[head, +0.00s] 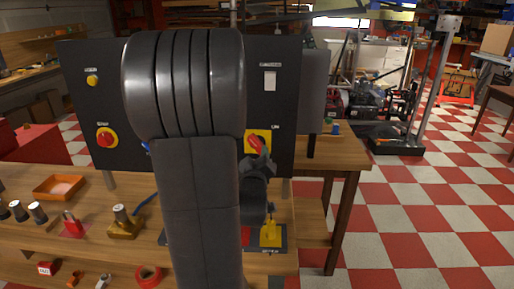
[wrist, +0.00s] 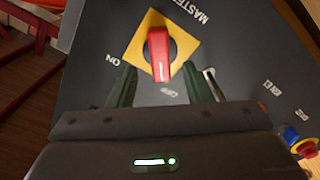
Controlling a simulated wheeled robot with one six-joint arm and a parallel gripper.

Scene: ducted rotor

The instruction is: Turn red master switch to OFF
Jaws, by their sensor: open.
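The red master switch handle (wrist: 158,52) sits on a yellow square plate (wrist: 181,42) on a dark panel. In the wrist view its free end points down toward the label that looks like OFF; the ON label is to the left. My gripper (wrist: 167,85) is open, with one finger to each side of the handle's lower end and a visible gap on both sides. It does not hold the handle. In the head view the red switch (head: 256,143) shows just right of my arm, which hides part of the panel; the fingertips are hard to make out there.
The panel (head: 285,110) also bears a red button on yellow (head: 107,138), a yellow knob (head: 93,81) and a white switch (head: 270,80). Below, the wooden bench holds an orange tray (head: 60,187), a red padlock (head: 72,224) and a yellow piece (head: 271,234). Checkered floor is open at right.

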